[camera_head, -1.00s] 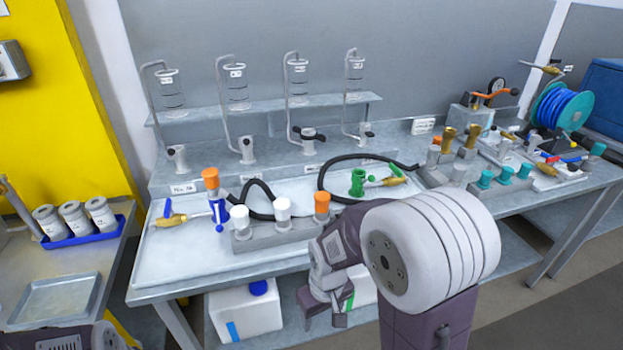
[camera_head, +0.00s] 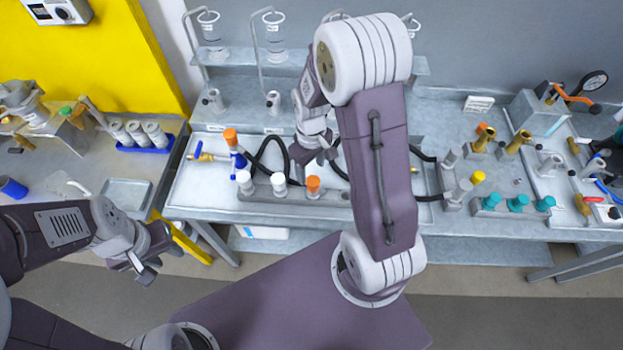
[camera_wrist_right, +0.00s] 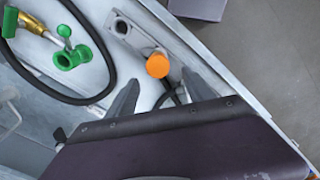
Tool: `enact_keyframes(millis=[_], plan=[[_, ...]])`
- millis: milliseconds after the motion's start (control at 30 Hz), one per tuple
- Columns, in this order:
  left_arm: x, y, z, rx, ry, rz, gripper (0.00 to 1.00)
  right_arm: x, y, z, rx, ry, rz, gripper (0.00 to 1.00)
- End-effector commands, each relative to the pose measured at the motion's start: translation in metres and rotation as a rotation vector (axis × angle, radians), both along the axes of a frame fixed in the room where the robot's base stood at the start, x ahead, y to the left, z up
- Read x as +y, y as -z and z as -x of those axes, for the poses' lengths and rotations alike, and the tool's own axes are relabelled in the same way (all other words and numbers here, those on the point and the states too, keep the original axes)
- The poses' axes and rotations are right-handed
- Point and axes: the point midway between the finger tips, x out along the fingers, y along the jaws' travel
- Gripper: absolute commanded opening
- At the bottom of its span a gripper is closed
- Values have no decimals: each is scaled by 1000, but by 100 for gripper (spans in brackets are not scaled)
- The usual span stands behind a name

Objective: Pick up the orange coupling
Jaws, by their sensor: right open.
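In the right wrist view the orange round top (camera_wrist_right: 157,65) shows just beyond and between the fingertips. My right gripper (camera_head: 317,158) is above the bench, over the block's back side; it is open and empty. Another orange piece (camera_head: 230,137) sits on a blue fitting (camera_head: 238,158) at the left. My left gripper (camera_head: 155,258) is in front of the bench, apart from everything, and looks open.
A black hose (camera_head: 268,160) loops behind the block. In the right wrist view a green fitting (camera_wrist_right: 70,55) lies to the left. Teal knobs (camera_head: 517,204) and brass fittings (camera_head: 484,138) stand at the right. An empty metal tray (camera_head: 127,194) lies at the left.

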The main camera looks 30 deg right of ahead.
Motion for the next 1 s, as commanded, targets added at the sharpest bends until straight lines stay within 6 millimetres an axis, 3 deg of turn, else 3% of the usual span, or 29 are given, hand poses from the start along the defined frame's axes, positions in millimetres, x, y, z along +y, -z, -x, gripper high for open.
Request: enact_keyframes(millis=[100, 333, 600, 833, 867, 1000], plan=[[0, -4, 0, 0, 0, 0, 36, 0, 17, 1, 4, 1, -1, 61], [0, -7, 0, 0, 0, 0, 36, -1, 29, 1, 4, 2, -1, 61], [0, -16, 0, 0, 0, 0, 36, -4, 72, 1, 2, 1, 0, 61], [0, -16, 0, 0, 0, 0, 36, -4, 75, 0, -1, 1, 1, 61], [0, -16, 0, 0, 0, 0, 36, -4, 75, 0, -1, 1, 1, 55], [0, -16, 0, 0, 0, 0, 36, -4, 75, 0, -1, 1, 0, 16]])
